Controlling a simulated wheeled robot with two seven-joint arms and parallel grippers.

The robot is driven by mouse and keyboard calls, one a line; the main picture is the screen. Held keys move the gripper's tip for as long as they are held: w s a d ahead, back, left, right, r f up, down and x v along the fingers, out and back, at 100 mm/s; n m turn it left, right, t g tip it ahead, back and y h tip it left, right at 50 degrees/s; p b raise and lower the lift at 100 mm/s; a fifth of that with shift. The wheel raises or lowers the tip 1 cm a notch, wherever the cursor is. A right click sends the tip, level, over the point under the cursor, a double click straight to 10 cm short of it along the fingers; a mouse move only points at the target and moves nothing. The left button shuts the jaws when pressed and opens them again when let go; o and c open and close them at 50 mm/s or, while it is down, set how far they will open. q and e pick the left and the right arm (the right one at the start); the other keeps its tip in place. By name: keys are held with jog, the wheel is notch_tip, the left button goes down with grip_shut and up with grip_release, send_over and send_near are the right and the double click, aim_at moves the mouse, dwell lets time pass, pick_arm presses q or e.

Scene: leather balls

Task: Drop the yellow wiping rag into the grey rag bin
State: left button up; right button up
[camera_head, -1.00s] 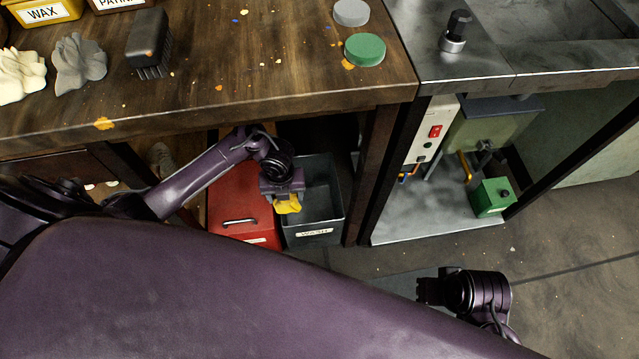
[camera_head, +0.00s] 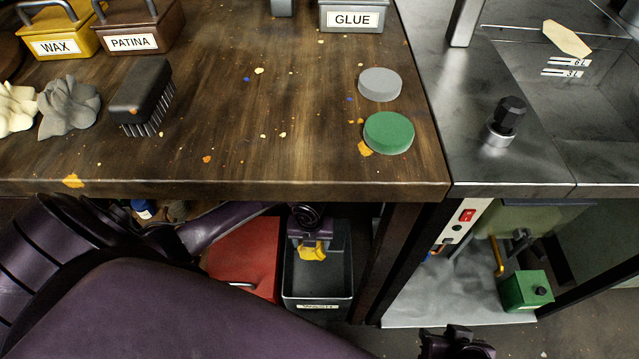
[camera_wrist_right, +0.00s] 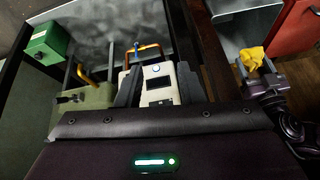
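The yellow rag (camera_head: 312,253) hangs crumpled from my left gripper (camera_head: 310,243), whose jaws are shut on it. It also shows in the right wrist view (camera_wrist_right: 252,58). In the head view, gripper and rag appear over the opening of the grey bin (camera_head: 317,303), under the bench. The bin's front label looks like "WASH", and its inside looks empty where I can see it. My right gripper (camera_head: 447,340) is low at the bottom edge, partly cut off. In the right wrist view its two jaws (camera_wrist_right: 160,90) are apart with nothing held.
A red box (camera_head: 245,262) stands just left of the bin. A dark table leg (camera_head: 392,250) is right of it, and the wooden bench top (camera_head: 270,110) overhangs it. A green box (camera_head: 527,291) sits on the metal shelf (camera_head: 450,310) to the right.

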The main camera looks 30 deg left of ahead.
pick_arm(q)
jog(key=shift+f+b, duration=0.55)
jog(key=shift+f, duration=0.2)
pick_arm(e)
jog(key=shift+w+a+r+t+y, duration=0.3)
jog(key=shift+w+a+r+t, duration=0.25)
jog(key=shift+w, duration=0.2)
jog(key=shift+w+a+r+t+y, duration=0.3)
jog(key=shift+w+a+r+t, duration=0.15)
jog(key=shift+w+a+t, duration=0.25)
jog(key=shift+d, duration=0.1)
pick_arm(q)
jog(key=o, duration=1.1)
